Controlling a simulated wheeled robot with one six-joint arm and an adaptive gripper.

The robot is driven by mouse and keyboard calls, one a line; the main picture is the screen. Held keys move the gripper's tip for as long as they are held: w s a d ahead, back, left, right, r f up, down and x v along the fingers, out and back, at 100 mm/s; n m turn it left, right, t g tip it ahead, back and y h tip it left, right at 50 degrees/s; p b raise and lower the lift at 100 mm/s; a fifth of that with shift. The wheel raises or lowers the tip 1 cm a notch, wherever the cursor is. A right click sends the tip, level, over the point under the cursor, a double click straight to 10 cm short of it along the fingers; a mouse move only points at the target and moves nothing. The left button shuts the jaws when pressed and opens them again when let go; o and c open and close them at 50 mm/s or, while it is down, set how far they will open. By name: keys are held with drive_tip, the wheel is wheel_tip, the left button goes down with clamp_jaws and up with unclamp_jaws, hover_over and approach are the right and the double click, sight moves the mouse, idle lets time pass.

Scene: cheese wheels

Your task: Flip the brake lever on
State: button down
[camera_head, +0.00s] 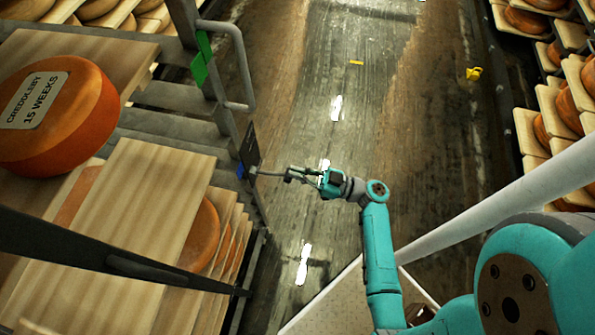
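A thin grey rod, which looks like the brake lever (268,173), sticks out to the right from the side of the cheese cart, below a small dark plate (251,147). A small blue part (240,171) sits at its cart end. My gripper (295,175) is at the free right end of the rod, with its fingers pointing left toward the cart. The fingers overlap the rod's tip in the picture. They are too small to tell whether they are open or closed on it, or whether they touch it.
The cart rack (170,97) on the left carries wooden boards and an orange cheese wheel (88,100). A grey handle (243,65) and green panel (202,58) are on its post. Shelves of cheese (548,110) line the right. The worn aisle floor (370,110) between is mostly clear.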

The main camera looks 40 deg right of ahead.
drive_tip(key=shift+s+a+f, duration=0.1)
drive_tip(key=shift+s+f, duration=0.15)
drive_tip(key=shift+f, duration=0.35)
drive_tip(key=r+v, duration=0.1)
drive_tip(key=v, duration=0.6)
drive_tip(key=shift+d, duration=0.25)
drive_tip(key=s+a+f+m+g+h, duration=0.35)
drive_tip(key=a+f+m+h, duration=0.2)
drive_tip(key=a+f, duration=0.45)
drive_tip(key=s+a+f+m+g+h, duration=0.1)
drive_tip(key=s+a+m+g+h, duration=0.25)
drive_tip(key=s, duration=0.45)
drive_tip(key=s+d+r+t+h, duration=0.1)
drive_tip(key=s+r, duration=0.3)
drive_tip(key=r, duration=0.8)
drive_tip(key=s+d+r+n+t+h, duration=0.1)
drive_tip(key=s+r+t, duration=0.3)
drive_tip(key=r, duration=0.8)
drive_tip(key=shift+s+r+n+h, duration=0.15)
drive_tip(key=shift+s+n+h, duration=0.15)
drive_tip(key=shift+h, duration=0.1)
